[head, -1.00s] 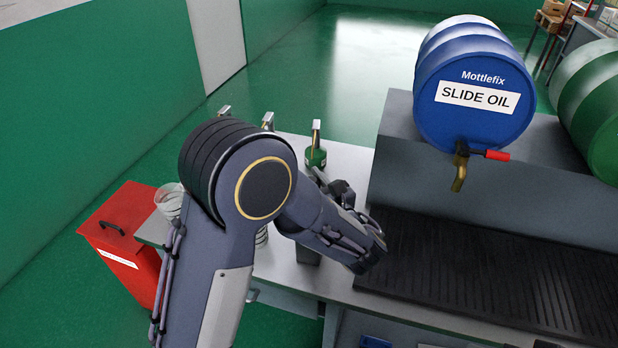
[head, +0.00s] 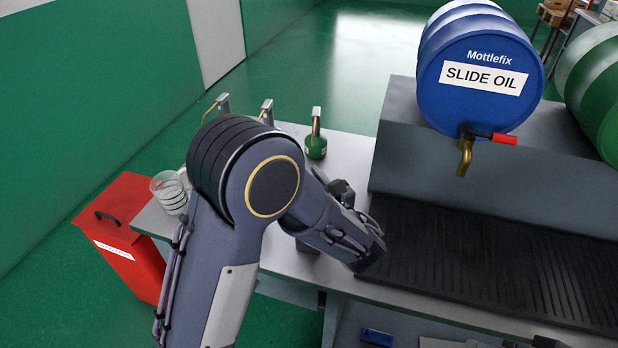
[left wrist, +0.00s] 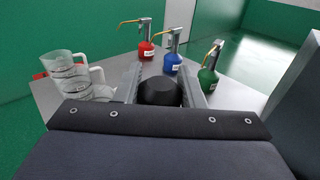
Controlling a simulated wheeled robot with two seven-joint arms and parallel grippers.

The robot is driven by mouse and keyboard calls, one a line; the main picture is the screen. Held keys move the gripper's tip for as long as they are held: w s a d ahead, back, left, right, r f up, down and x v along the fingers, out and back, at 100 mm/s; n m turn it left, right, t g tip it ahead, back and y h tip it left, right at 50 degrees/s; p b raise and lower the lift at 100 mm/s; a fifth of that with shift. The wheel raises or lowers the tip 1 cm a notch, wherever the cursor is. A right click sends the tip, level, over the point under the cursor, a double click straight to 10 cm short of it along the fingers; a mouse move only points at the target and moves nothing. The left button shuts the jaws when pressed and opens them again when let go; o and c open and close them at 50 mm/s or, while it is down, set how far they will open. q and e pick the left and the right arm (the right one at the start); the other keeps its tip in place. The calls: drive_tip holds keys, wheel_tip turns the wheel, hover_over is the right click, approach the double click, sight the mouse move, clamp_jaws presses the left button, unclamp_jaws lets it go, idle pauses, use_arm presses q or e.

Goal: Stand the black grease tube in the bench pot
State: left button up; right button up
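In the left wrist view a black, round-ended thing, which I take for the black grease tube (left wrist: 160,93), sits between the fingers of my left gripper (left wrist: 162,72). The fingers lie close along both its sides and appear shut on it. Its lower part is hidden by the gripper body. I cannot make out the bench pot in either view. My right gripper is not in view.
Red (left wrist: 146,50), blue (left wrist: 173,62) and green (left wrist: 207,77) pump bottles stand along the bench's back edge. Clear measuring jugs (left wrist: 68,75) stand at the left. A blue oil drum (head: 475,80) rests on a grey riser, behind a black ribbed mat (head: 480,250). A red bin (head: 145,270) stands beside the bench.

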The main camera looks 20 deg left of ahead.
use_arm(q)
drive_tip(key=o, duration=0.5)
drive_tip(key=shift+b+v, duration=0.7)
drive_tip(key=shift+v, duration=3.25)
